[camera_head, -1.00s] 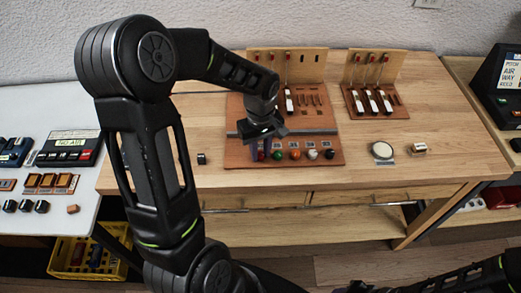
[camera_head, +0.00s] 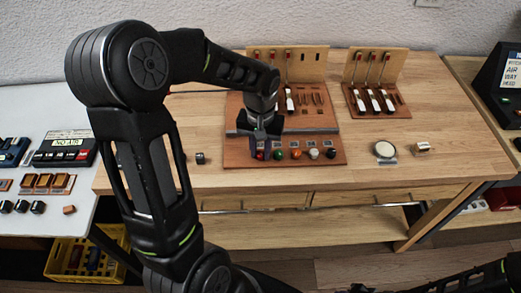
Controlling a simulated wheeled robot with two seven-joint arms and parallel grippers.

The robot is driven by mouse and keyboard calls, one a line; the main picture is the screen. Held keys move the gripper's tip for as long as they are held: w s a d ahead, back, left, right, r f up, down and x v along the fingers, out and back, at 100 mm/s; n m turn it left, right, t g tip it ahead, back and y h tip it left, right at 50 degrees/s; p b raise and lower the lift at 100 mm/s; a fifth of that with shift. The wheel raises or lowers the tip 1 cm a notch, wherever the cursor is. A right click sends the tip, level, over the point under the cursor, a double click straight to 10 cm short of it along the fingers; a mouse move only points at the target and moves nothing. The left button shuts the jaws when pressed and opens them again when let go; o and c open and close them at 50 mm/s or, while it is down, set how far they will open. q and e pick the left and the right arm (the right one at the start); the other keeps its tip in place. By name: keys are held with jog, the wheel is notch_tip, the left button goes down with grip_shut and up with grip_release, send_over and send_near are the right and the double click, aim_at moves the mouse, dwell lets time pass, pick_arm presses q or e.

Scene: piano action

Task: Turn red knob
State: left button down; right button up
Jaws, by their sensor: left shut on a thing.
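The red knob (camera_head: 260,155) is the leftmost of a row of coloured knobs along the front of the reddish-brown board (camera_head: 330,161) on the wooden bench. My left gripper (camera_head: 261,150) points down over it, with its fingers at the knob and partly hiding it. The jaws are shut on the red knob. To its right are a green knob (camera_head: 277,154), an orange knob (camera_head: 296,154), a white knob (camera_head: 313,153) and a black knob (camera_head: 330,153). My right arm's dark links show at the bottom right, but its gripper is out of view.
An upright wooden panel with hammers (camera_head: 306,65) stands behind the board. A second hammer stand (camera_head: 376,84) is to the right. A round white-topped piece (camera_head: 384,150) and a small metal block (camera_head: 421,148) sit at right.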

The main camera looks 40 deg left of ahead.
aim_at(261, 153)
pick_arm(q)
jog(key=shift+m, duration=0.4)
jog(key=c, duration=1.5)
grip_release()
jog(key=shift+r, duration=0.1)
notch_tip(261, 153, up, 8)
jog(key=shift+f+b, duration=0.15)
jog(key=shift+b, duration=0.3)
